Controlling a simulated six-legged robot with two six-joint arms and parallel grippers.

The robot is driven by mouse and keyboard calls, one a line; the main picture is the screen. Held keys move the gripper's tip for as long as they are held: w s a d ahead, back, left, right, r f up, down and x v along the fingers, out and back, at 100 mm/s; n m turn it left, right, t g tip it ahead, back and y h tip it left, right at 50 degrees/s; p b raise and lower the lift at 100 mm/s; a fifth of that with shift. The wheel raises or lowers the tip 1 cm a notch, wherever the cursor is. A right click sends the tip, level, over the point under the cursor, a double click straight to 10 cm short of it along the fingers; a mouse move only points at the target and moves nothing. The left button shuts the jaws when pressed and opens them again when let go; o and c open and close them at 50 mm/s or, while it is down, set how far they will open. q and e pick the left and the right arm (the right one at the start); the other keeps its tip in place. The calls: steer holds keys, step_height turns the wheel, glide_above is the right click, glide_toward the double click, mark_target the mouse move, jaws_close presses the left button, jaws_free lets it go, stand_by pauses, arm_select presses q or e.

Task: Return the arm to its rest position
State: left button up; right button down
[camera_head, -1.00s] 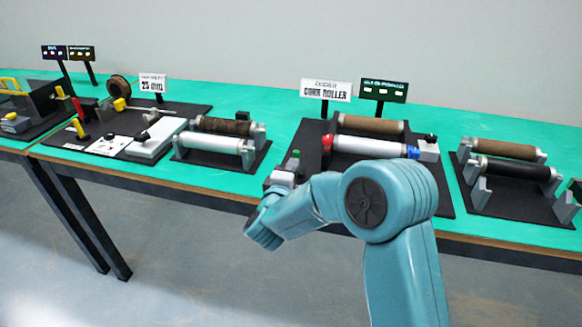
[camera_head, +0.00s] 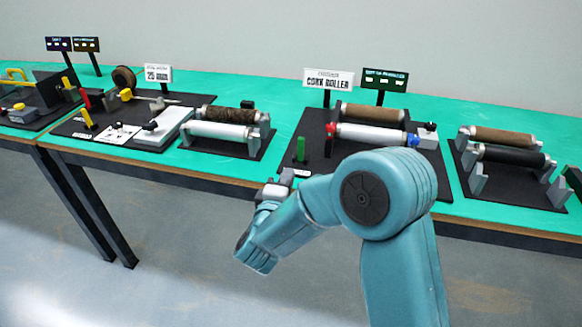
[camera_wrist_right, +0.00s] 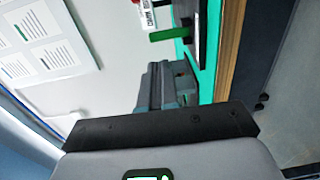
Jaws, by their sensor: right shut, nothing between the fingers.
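My right arm is teal and rises from the lower right of the head view, bent at the elbow. Its right gripper (camera_head: 275,188) is a small grey part just off the front edge of the green table (camera_head: 215,90), beside the cork roller station. The wrist hangs low in front of the edge. In the right wrist view the dark grey fingers (camera_wrist_right: 165,85) are together with nothing between them. My left gripper is not in view.
The cork roller station (camera_head: 312,120) stands close to the gripper, with a green upright post (camera_head: 301,150) nearest it. More roller stations stand left and right along the table. The floor (camera_head: 190,240) in front is clear.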

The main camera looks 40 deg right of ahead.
steer(key=s+a+f+g+y+p, duration=0.1)
steer(key=s+a+f+y+p, duration=0.2)
steer(key=f, duration=0.3)
steer(key=s+a+f+g+y+p, duration=0.1)
steer(key=s+a+f+y+p, duration=0.25)
steer(key=f, duration=0.35)
steer(key=s+a+f+g+y+p, duration=0.2)
steer(key=s+f+y+p, duration=0.15)
steer(key=f, duration=0.25)
steer(key=s+a+f+m+g+y, duration=0.2)
steer(key=s+a+m+g+y, duration=0.1)
steer(key=s+a+m, duration=0.2)
steer(key=s+a+f+m+g+y, duration=0.3)
steer(key=s+a, duration=0.4)
steer(key=s, duration=0.3)
steer(key=shift+s+m+g+y, duration=0.15)
steer(key=shift+m+g+y, duration=0.45)
steer(key=shift+m, duration=0.5)
steer(key=shift+f, duration=0.1)
